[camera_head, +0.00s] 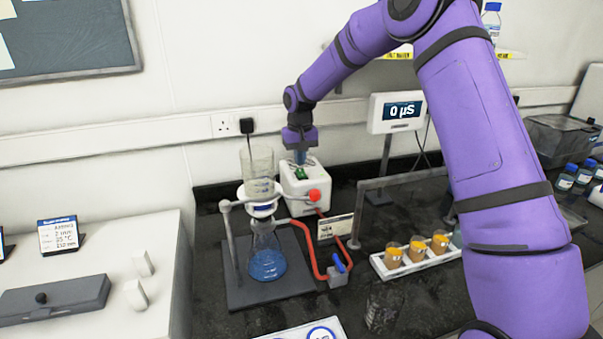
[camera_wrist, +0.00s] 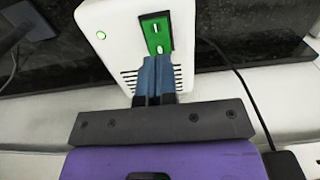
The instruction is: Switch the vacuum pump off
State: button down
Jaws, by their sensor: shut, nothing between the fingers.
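A filter flask (camera_head: 267,262) with blue liquid stands on a stand base left of the pump, joined by a red hose (camera_head: 312,250). A display (camera_head: 397,112) reads 0 µS. A cable (camera_wrist: 240,85) runs beside the pump.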

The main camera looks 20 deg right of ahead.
aim_at(301, 170)
jog(key=shift+r, duration=2.25)
jog(key=shift+s+r, duration=0.1)
jog(key=shift+r, duration=0.1)
jog(key=s+d+r+t, duration=0.1)
jog(key=s+d+r, duration=0.1)
jog(key=s+r, duration=0.8)
jog(key=s+d+r+t, duration=0.2)
jog(key=s+r, duration=0.6)
jog(key=s, duration=0.4)
jog(key=s+d+f+t, duration=0.1)
jog(key=s+d+t, duration=0.1)
jog(key=s, duration=2.2)
jog(key=shift+d, duration=0.45)
jog(key=shift+w, duration=0.2)
